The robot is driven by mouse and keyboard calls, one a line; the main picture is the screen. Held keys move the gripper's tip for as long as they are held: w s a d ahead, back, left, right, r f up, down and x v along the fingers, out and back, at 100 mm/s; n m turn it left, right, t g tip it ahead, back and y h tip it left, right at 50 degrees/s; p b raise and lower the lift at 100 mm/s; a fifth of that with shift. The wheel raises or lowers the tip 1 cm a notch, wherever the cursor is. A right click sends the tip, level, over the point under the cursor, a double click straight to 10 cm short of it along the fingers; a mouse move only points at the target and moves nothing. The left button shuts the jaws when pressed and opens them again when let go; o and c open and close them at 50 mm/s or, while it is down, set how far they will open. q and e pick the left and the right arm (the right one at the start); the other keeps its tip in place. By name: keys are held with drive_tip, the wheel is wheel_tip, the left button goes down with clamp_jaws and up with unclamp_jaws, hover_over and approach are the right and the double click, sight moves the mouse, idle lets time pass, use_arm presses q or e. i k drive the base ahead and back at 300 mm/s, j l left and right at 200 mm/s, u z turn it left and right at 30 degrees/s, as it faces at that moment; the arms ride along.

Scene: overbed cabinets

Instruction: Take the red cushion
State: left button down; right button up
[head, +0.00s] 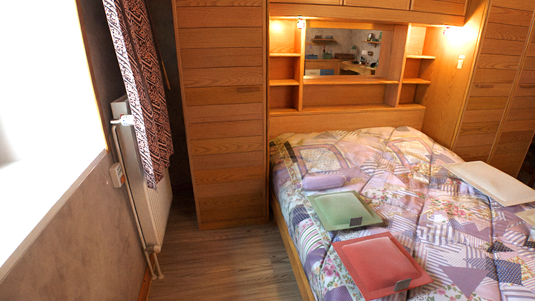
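The red cushion (376,262) lies flat on the patchwork bed (440,205), close to the bed's left edge and the nearest of the cushions in view. It is square and pinkish red, with a dark mark on its lower right edge. A green cushion (340,211) lies just behind it. Neither of my grippers is in view.
A white cushion (490,183) lies at the bed's right, and a small purple cushion (323,181) lies behind the green one. A tall wooden cabinet (225,110) stands behind the bed's left side. Bare floor (225,265) runs between the bed and the radiator (146,190).

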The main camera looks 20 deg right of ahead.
sight(379, 265)
drive_tip(key=i+z, duration=0.25)
drive_tip(key=z, duration=0.15)
drive_tip(key=i+j+z, duration=0.1)
drive_tip(key=z, duration=0.35)
drive_tip(key=i+j+z, duration=0.2)
drive_tip(key=z, duration=0.2)
drive_tip(key=i+j+z, duration=1)
drive_tip(key=k+l, duration=0.05)
drive_tip(key=k, duration=0.05)
